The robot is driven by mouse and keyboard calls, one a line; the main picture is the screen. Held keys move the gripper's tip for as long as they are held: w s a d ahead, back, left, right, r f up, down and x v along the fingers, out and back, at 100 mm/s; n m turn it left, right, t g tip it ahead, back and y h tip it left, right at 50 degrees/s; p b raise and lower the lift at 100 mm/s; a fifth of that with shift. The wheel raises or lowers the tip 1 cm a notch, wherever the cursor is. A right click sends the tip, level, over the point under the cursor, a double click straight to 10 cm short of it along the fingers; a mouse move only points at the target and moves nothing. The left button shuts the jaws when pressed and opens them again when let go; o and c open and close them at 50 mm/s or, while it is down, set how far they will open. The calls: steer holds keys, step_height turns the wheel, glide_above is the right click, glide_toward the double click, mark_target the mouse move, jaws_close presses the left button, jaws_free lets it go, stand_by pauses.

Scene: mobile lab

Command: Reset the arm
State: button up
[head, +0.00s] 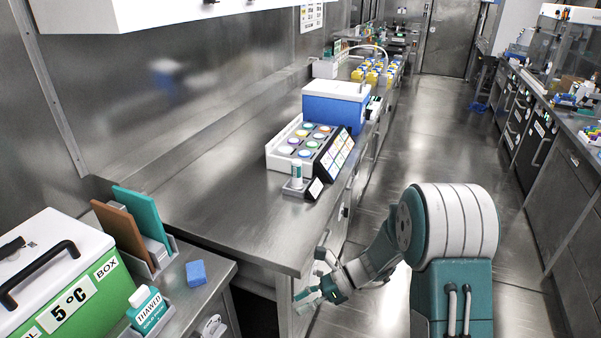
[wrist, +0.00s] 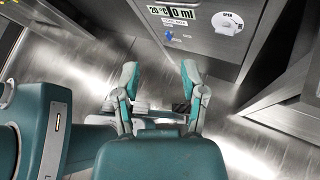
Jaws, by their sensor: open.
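My arm is teal and white and rises at the lower right of the head view. It bends over to the left, and my gripper (head: 316,283) hangs low beside the front edge of the steel bench. In the wrist view my gripper (wrist: 158,80) shows two teal-tipped fingers spread apart with nothing between them. Beyond the fingertips are the steel floor and a cabinet front (wrist: 195,40) with a "20 °C" label and an "OPEN" sticker.
The steel bench (head: 225,215) holds a rack of colour-capped containers (head: 309,138) and a blue-and-white box (head: 335,105). A green "5 °C" box (head: 85,285), a bottle (head: 147,309) and a blue block (head: 196,273) are at the lower left. The aisle floor (head: 445,130) is clear.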

steer(key=s+d+r+n+t+h, duration=0.4)
steer(key=s+d+r+n+h, duration=0.2)
steer(key=s+r+n, duration=0.3)
steer(key=s+d+r+n+t+h, duration=0.5)
steer(key=s+d+r+n, duration=0.4)
steer(key=r, duration=0.3)
steer(key=shift+r+n+h, duration=0.25)
steer(key=shift+n+h, duration=0.35)
steer(key=shift+h, duration=0.2)
steer(key=shift+w, duration=0.1)
